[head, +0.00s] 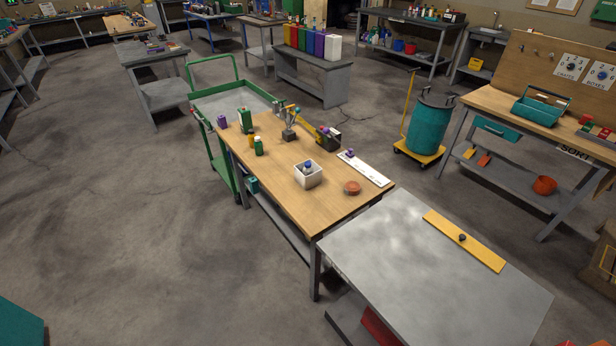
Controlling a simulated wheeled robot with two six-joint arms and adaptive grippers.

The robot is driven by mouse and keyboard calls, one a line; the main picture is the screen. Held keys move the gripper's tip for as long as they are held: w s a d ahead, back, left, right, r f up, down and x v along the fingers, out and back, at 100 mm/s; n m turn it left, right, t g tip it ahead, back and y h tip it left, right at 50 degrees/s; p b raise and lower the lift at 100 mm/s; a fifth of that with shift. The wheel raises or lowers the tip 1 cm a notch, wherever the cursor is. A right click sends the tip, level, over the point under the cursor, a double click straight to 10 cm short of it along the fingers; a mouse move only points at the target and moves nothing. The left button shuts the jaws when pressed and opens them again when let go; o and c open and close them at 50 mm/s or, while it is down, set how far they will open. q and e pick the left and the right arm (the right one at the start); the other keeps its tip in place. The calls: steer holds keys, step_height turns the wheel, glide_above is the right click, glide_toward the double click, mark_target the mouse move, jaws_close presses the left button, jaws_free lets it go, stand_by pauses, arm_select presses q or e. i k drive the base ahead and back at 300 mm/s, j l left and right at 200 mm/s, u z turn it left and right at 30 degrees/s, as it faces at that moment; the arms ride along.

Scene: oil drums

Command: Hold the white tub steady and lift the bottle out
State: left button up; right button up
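The white tub (308,179) stands upright on the wooden top of the workbench (285,201) in the middle of the head view. It is small and square with an open top. A bottle (308,165) with a dark blue top stands inside it, and its lower part is hidden by the tub's walls. Neither of my grippers shows in the head view, and nothing is touching the tub or the bottle.
A reddish-brown round thing (352,187) lies right of the tub, a white strip (364,169) behind it. A green bottle (258,146) and a tool holder (289,133) stand farther back. A grey table (400,265) adjoins the bench in front. Open floor (130,230) lies left.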

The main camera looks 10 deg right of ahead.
mark_target(307, 171)
steer(key=i+j+z, duration=0.45)
steer(key=j, duration=0.2)
steer(key=j+z, duration=0.2)
steer(key=i+j+z, duration=0.1)
steer(key=j+z, duration=0.15)
steer(key=j, duration=0.25)
